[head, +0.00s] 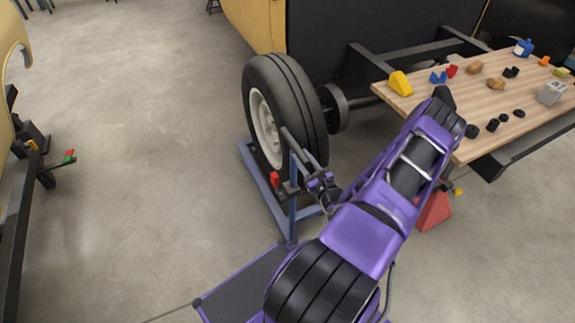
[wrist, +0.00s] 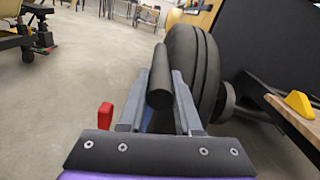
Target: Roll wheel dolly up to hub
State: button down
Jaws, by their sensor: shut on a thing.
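The wheel (head: 308,110), a black tyre on a pale rim, stands upright on the blue wheel dolly (head: 250,180). It also shows in the wrist view (wrist: 207,70). The dark round hub (head: 340,108) sits on the axle just right of the tyre; it also shows in the wrist view (wrist: 226,100). The tyre partly covers it, so I cannot tell the gap. My gripper (head: 312,184) is at the near end of the dolly, shut on its black handle (wrist: 159,75). The fingers (wrist: 158,95) flank the handle. A red part (head: 275,179) is beside it on the dolly.
A wooden workbench (head: 430,100) with several small parts stands right, close to my arm. A red stand (head: 434,211) is under its near edge. A dark vehicle frame (head: 385,58) is behind the hub.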

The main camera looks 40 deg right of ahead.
jog(key=s+d+b, duration=0.2)
jog(key=d+b, duration=0.1)
jog(key=d, duration=0.7)
jog(key=s+d+b, duration=0.3)
jog(key=d+b, duration=0.1)
jog(key=d, duration=0.6)
jog(key=shift+d, duration=0.15)
jog(key=shift+s+r, duration=0.1)
jog(key=c, duration=0.7)
grip_release()
jog(key=shift+d, duration=0.15)
jog(key=shift+o, duration=0.5)
jog(key=shift+a, duration=0.2)
jog(key=v, duration=1.7)
jog(key=shift+p, duration=0.35)
jog(key=shift+s+a, duration=0.1)
